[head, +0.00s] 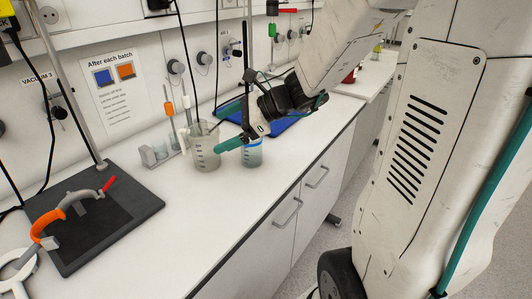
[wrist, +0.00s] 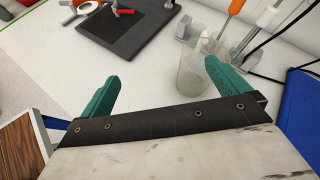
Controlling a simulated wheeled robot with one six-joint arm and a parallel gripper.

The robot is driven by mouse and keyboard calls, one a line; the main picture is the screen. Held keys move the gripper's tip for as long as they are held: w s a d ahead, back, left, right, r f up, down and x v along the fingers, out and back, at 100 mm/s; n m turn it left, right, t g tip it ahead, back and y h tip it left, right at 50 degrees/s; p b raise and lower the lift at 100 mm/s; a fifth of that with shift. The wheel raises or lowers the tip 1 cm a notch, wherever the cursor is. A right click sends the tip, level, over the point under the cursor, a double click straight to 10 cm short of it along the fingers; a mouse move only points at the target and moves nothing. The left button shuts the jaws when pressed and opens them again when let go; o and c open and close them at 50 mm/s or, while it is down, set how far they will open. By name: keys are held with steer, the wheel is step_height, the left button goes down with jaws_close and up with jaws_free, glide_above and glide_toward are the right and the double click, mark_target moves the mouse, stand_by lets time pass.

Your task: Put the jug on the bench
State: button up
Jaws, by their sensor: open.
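The jug (head: 206,153) is a translucent, graduated vessel standing upright on the white bench (head: 176,202), with a thin rod-like thing showing at its rim. In the wrist view the jug (wrist: 193,74) is beyond my gripper, close to the right finger. My gripper (head: 232,127) has teal fingers and is open. One finger overlaps the jug's right side in the head view; I cannot tell whether it touches. In the wrist view my gripper (wrist: 160,72) has clear bench between its fingers and nothing held.
A clear container with a blue band (head: 252,155) stands right of the jug. A black board (head: 120,216) with an orange-handled tool lies at left. The front middle bench is clear.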

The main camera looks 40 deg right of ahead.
steer(key=s+a+r+n+g+h, duration=0.1)
steer(key=s+a+r+n+g, duration=0.1)
steer(key=s+a+n+g, duration=0.55)
steer(key=s+d+n+h, duration=0.3)
steer(key=s+n+h, duration=0.1)
steer(key=s+n, duration=0.3)
steer(key=s+d+n+t+h, duration=0.1)
steer(key=s+d+n+h, duration=0.2)
steer(key=s+n, duration=0.5)
steer(key=shift+s+d+h, duration=0.35)
steer(key=shift+s+h, duration=0.55)
steer(key=shift+n, duration=0.25)
